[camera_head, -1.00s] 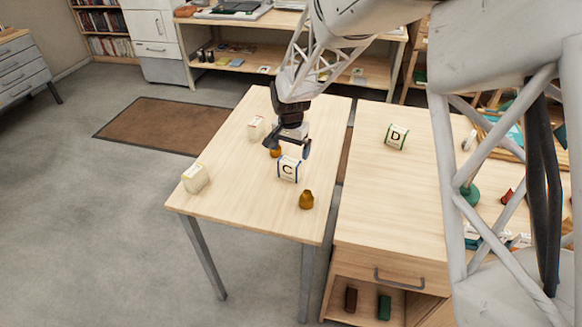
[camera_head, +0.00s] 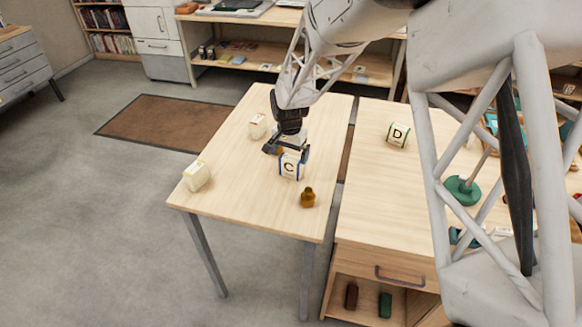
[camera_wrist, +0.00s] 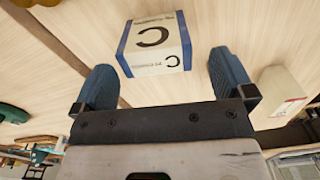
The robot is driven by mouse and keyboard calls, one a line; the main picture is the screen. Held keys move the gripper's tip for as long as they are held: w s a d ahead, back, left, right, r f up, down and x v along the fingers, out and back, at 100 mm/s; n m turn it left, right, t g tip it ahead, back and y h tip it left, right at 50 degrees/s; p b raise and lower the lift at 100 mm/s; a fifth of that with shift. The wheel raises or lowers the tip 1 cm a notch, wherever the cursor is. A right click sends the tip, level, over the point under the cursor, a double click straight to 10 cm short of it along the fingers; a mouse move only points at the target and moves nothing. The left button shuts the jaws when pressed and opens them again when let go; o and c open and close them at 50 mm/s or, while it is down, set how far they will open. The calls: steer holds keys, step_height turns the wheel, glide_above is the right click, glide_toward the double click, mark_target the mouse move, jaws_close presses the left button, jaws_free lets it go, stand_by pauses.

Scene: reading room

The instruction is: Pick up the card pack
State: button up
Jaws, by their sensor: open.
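A white box with blue edges and a black letter C (camera_head: 290,167) stands on the left table and looks like a card pack. It also shows in the wrist view (camera_wrist: 155,45), ahead of my fingers and in the gap between them. A similar box with green edges and a letter D (camera_head: 398,135) stands on the right table. My gripper (camera_head: 288,152) is open and empty, just behind and above the C box. Its two dark fingers show in the wrist view (camera_wrist: 164,68), apart from the box.
Pale boxes stand at the left table's back (camera_head: 257,126) and left edge (camera_head: 196,176). An orange-brown thing is mostly hidden behind my gripper. A narrow gap separates the tables.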

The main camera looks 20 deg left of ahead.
mark_target(291, 158)
steer(key=shift+f, duration=0.1)
steer(key=shift+d+f, duration=0.15)
steer(key=shift+f, duration=1.1)
steer(key=shift+d+f, duration=0.1)
steer(key=shift+f, duration=1.15)
steer(key=shift+c, duration=0.2)
steer(key=c, duration=0.8)
steer(key=shift+r, duration=0.1)
steer(key=shift+r, duration=4.9)
